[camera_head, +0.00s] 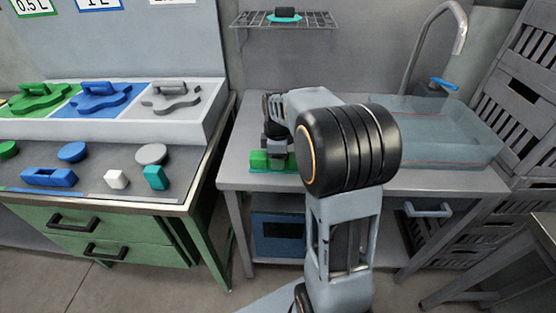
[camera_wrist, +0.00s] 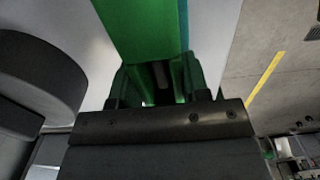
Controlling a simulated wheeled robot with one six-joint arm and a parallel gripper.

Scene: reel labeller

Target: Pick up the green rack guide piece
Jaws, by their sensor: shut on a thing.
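The green rack guide piece (camera_head: 259,160) is at the left end of the grey table in the head view. A teal strip shows under it, and my arm hides part of it. My gripper (camera_head: 277,158) is shut on the piece. In the wrist view the green piece (camera_wrist: 145,30) runs up from between the jaws of my gripper (camera_wrist: 160,82). I cannot tell whether the piece still touches the surface below.
A sink basin (camera_head: 435,130) with a tap is at the table's right. A wire shelf (camera_head: 310,19) hangs above. On the left, a workbench (camera_head: 90,197) bears green, blue and grey handled pieces, blocks and discs. A slatted rack (camera_head: 520,85) stands far right.

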